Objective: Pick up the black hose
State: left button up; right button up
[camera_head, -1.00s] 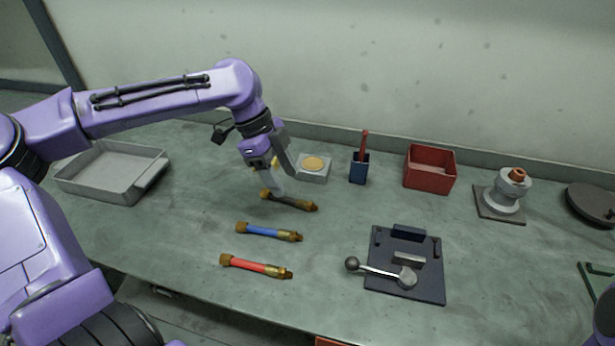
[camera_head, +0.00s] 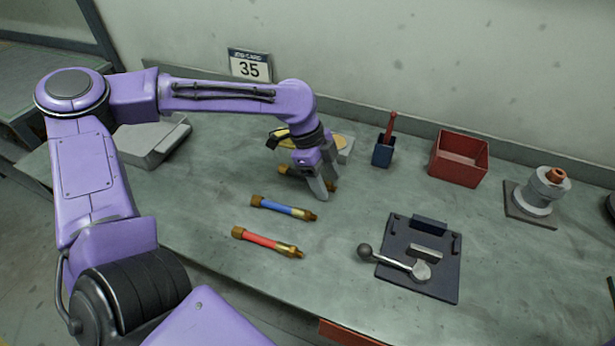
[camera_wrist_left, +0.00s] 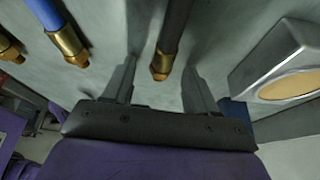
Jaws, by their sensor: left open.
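The black hose (camera_wrist_left: 177,22) has brass end fittings and lies on the workbench behind the blue hose. In the head view most of it is hidden by my left gripper, and its brass left end (camera_head: 284,169) shows. My left gripper (camera_head: 325,196) points down over the hose. In the left wrist view my left gripper (camera_wrist_left: 160,80) is open, with the hose between its two fingers and a gap on each side. The blue hose (camera_head: 284,208) and the red hose (camera_head: 266,242) lie in front of it. My right gripper is not in view.
A grey block with a yellow disc (camera_head: 345,147) stands just behind my left gripper. A blue holder (camera_head: 383,153), a red bin (camera_head: 459,160) and a grey flanged part (camera_head: 538,194) line the back. A dark lever fixture (camera_head: 440,272) sits front right.

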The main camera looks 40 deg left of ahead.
pick_arm(q)
grip_shut()
